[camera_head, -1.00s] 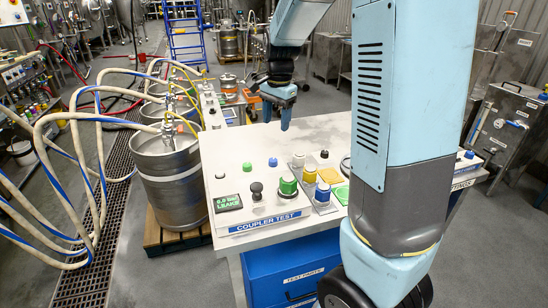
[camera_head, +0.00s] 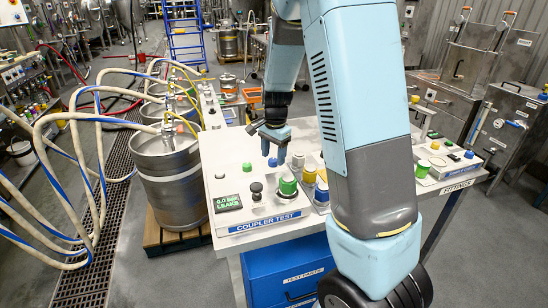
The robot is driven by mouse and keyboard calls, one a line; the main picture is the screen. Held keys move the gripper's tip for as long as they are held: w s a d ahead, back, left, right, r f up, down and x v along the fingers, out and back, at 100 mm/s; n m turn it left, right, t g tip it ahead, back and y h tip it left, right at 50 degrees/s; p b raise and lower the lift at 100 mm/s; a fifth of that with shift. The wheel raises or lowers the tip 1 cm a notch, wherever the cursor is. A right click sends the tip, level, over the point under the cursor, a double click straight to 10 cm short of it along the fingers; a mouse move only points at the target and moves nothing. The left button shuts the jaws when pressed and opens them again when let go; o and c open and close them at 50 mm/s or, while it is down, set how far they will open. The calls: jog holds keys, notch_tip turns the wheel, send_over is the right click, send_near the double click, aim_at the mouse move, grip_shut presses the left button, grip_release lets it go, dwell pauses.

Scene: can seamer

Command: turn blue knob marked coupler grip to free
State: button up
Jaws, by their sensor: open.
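The panel labelled COUPLER TEST (camera_head: 258,226) lies on the near left of the white bench top. A small blue knob (camera_head: 272,162) stands toward the back of this panel. No coupler grip marking is readable, and I cannot tell which way the knob points. My gripper (camera_head: 273,154) points down just above and around the line of sight to this knob, its fingers open. The fingers partly cover the view there, and I cannot tell whether they touch the knob.
On the same panel are a green knob (camera_head: 247,168), a black knob (camera_head: 256,191), a large green button (camera_head: 288,186) and a lit LEAK display (camera_head: 228,203). A yellow knob (camera_head: 309,174) stands to the right. A FITTINGS panel (camera_head: 457,171) is further right. Kegs (camera_head: 170,180) stand left of the bench.

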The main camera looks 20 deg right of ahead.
jog(key=shift+f, duration=0.75)
jog(key=c, duration=1)
